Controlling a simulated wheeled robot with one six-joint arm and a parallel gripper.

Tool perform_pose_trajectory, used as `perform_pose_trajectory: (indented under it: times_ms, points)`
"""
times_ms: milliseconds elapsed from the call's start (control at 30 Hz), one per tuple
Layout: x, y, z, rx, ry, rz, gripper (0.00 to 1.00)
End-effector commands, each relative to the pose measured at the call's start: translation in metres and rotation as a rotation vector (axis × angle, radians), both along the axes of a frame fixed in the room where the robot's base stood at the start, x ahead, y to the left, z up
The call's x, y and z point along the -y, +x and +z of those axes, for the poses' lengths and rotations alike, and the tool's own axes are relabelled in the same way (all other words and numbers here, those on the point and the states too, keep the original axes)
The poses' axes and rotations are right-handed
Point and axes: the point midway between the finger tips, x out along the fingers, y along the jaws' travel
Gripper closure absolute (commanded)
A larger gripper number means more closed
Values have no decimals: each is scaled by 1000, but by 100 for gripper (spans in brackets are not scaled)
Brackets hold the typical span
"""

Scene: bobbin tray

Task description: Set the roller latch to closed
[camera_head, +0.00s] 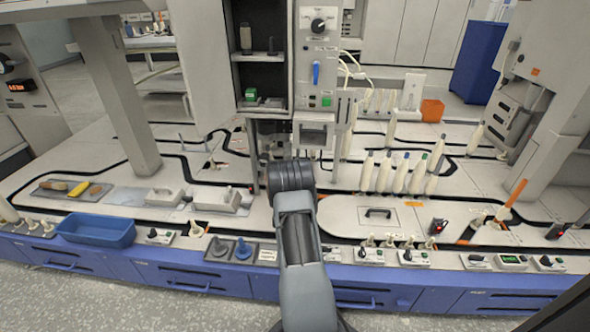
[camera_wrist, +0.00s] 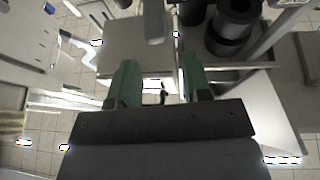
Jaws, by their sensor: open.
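My gripper (camera_wrist: 160,72) shows in the wrist view as two green fingers standing well apart, with nothing held between them. A small dark upright part (camera_wrist: 164,92) on a pale surface shows in the gap between the fingers; I cannot tell whether it belongs to the roller latch. In the head view my arm reaches up to the base of the central machine column (camera_head: 317,110), and its dark wrist hides the gripper. I cannot make out the roller latch or its setting for certain in either view.
A blue lever (camera_head: 316,73) and a dark knob (camera_head: 318,25) are on the column. An open dark cabinet (camera_head: 262,75) stands beside it. Several pale bobbins (camera_head: 385,172) stand to the right. A blue tray (camera_head: 95,230) sits at the left front. Dark cylinders (camera_wrist: 232,25) are close by the right finger.

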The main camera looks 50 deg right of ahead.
Motion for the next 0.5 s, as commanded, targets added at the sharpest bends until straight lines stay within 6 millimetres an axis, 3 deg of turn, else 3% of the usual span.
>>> perform_pose_trajectory:
  times_ms: [200, 500]
  points:
    - [27, 18, -2, 3, -1, 1, 55]
    - [41, 29, 4, 0, -1, 3, 55]
